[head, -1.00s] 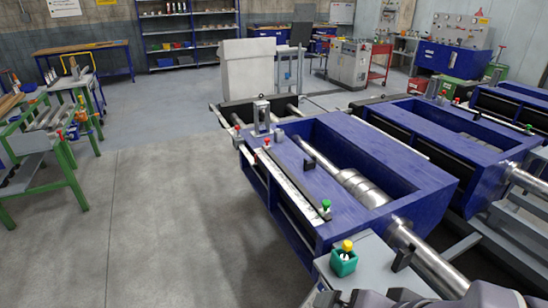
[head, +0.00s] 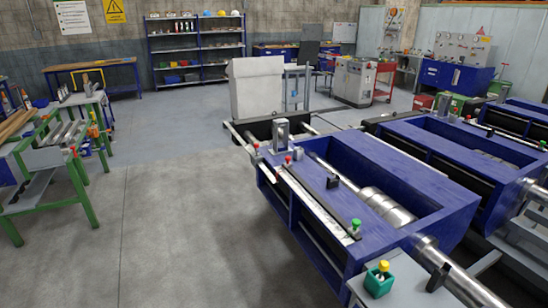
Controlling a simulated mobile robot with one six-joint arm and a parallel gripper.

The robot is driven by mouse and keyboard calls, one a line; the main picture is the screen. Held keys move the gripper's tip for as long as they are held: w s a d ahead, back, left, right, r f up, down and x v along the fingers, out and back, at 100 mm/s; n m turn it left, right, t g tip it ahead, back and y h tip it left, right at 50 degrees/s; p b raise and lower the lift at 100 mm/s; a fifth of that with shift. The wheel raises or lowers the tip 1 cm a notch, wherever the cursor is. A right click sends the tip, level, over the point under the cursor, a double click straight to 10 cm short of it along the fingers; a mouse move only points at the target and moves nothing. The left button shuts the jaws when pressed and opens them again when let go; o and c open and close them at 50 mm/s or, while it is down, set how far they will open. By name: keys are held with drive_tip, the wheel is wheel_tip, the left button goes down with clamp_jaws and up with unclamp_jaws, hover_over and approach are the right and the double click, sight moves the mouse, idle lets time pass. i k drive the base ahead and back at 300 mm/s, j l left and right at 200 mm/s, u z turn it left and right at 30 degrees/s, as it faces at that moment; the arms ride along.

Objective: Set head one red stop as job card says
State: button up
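The nearest blue machine frame (head: 418,190) stands at centre right; I take it for head one, though I can read no label. A pale scale rail (head: 318,200) runs along its left edge. A red-topped stop (head: 287,160) sits near the rail's far end. A green-topped stop (head: 355,226) sits near its close end. Another small red knob (head: 256,147) is at the far left corner. No job card can be made out. My gripper is not in view.
A teal holder (head: 379,283) with a yellow-topped piece stands on a grey surface at the front right. More blue machines (head: 470,150) stand to the right. A green-legged bench (head: 50,158) with metal bars is at left. The grey floor between is clear.

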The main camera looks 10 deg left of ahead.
sight(287, 164)
drive_tip(key=i+j, duration=0.75)
drive_tip(key=j, duration=0.25)
drive_tip(key=i+j+z, duration=0.1)
drive_tip(key=i+j, duration=0.65)
drive_tip(key=j, duration=0.3)
drive_tip(key=i+l, duration=0.2)
drive_tip(key=i, duration=0.15)
drive_tip(key=i+l, duration=0.25)
drive_tip(key=i, duration=0.15)
drive_tip(key=i+l+z, duration=0.1)
drive_tip(key=i, duration=0.25)
drive_tip(key=l, duration=0.1)
